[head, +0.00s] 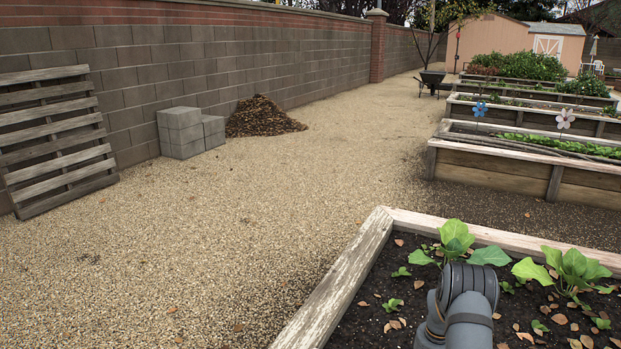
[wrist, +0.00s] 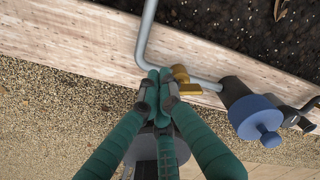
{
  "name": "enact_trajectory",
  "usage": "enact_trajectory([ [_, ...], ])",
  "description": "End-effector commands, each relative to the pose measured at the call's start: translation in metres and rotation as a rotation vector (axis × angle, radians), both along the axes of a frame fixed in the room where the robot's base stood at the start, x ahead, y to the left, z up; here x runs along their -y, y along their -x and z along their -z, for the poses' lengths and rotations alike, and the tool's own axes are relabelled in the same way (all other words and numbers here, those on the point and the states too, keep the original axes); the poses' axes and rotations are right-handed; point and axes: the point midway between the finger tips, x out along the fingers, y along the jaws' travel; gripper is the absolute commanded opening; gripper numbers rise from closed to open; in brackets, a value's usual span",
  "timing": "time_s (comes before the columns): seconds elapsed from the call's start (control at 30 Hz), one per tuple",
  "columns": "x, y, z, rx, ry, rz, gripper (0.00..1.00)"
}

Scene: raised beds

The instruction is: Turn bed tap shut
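The brass bed tap (wrist: 186,82) sits on a grey pipe (wrist: 149,38) that runs down over the bed's wooden edge and bends right. My gripper (wrist: 160,76) has green fingers with grey pads, and its tips meet just left of the brass tap. I see nothing held between the tips. The tips are right beside the tap's lever, and whether they touch it I cannot tell. In the head view only my grey arm shows, over the near bed; the gripper and tap are hidden there.
A black fitting with a blue cap (wrist: 257,117) is on the pipe to the right of the tap. The near raised bed (head: 345,277) holds leafy plants (head: 456,242). Open gravel (head: 230,240) lies left of it. A pallet (head: 55,135) and blocks (head: 185,132) stand by the wall.

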Motion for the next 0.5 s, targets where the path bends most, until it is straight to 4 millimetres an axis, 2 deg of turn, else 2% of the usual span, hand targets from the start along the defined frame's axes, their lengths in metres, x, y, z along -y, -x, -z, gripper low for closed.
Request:
enact_trajectory([
  [0.5,0.0032,0.0035,0.0001,-0.001,-0.001,0.000,0.00],
])
